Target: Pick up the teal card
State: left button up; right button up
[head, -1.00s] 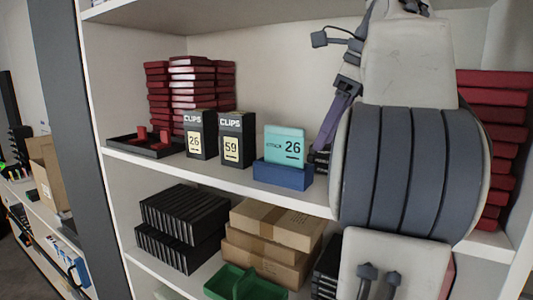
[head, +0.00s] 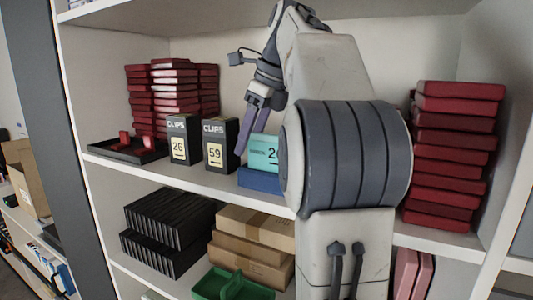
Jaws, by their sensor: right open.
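The teal card (head: 261,147), printed with dark digits, stands upright in a blue holder (head: 258,180) on the middle shelf. My right arm hides the right part of both. My right gripper (head: 249,132) is open and empty, with its purple-grey fingers pointing down. In the picture its fingers overlap the gap between the "59" clips box and the card's left edge; whether they touch the card I cannot tell. My left gripper is out of view.
Two black clips boxes, "26" (head: 184,139) and "59" (head: 219,145), stand left of the card. A black tray (head: 109,150) and stacked red boxes (head: 174,90) are further left. More red boxes (head: 447,155) stack at right. The upper shelf overhangs.

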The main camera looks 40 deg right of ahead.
jog(key=shift+x, duration=0.85)
grip_shut()
jog(key=shift+r, duration=0.15)
